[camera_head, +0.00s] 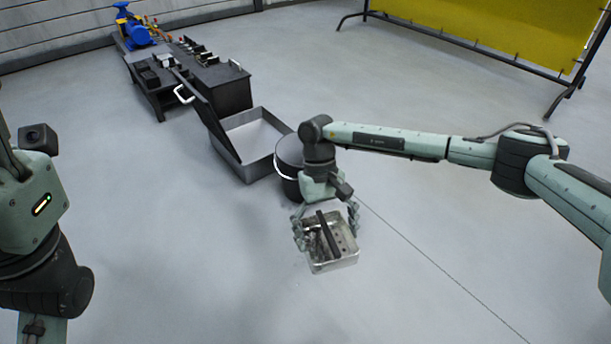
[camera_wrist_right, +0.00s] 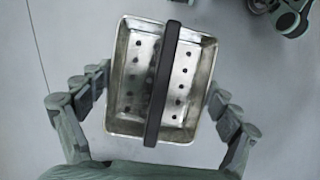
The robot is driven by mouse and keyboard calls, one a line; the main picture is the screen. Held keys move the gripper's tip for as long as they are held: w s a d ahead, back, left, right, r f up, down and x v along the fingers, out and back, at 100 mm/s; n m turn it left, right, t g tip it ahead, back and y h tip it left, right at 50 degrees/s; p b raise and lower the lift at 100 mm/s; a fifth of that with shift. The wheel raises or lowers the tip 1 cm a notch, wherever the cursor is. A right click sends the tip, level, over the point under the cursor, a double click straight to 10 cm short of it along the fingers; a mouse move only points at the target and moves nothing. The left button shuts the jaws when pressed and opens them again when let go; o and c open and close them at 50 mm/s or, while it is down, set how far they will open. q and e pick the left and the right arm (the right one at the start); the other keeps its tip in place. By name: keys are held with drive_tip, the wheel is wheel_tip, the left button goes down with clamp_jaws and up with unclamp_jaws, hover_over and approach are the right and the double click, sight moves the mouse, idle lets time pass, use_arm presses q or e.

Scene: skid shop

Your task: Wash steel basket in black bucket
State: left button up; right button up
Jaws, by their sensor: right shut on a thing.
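The steel basket (camera_head: 345,258) is a shiny square pan with a perforated bottom and a dark bar handle across it. My right gripper (camera_head: 326,229) is shut on the basket, with its fingers on two opposite sides. In the right wrist view the basket (camera_wrist_right: 130,100) sits between the fingers of the right gripper (camera_wrist_right: 157,90), and the handle runs over its middle. The black bucket (camera_head: 287,165) stands on the floor just behind the right gripper, partly hidden by my right wrist, with a pale bail handle at its front. My left gripper is out of view; only my left arm shows.
An open grey bin (camera_head: 231,162) with its lid raised stands left of the bucket. Behind it are a dark cabinet (camera_head: 224,92) and a blue pump (camera_head: 136,34). A yellow screen (camera_head: 500,25) on a black frame stands at the back right. The front floor is clear.

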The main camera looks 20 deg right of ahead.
sight(326, 245)
drive_tip(key=shift+f, duration=2.3)
idle(0.4)
drive_tip(key=shift+r+p, duration=0.95)
drive_tip(key=shift+r, duration=1.05)
drive_tip(key=shift+r, duration=0.15)
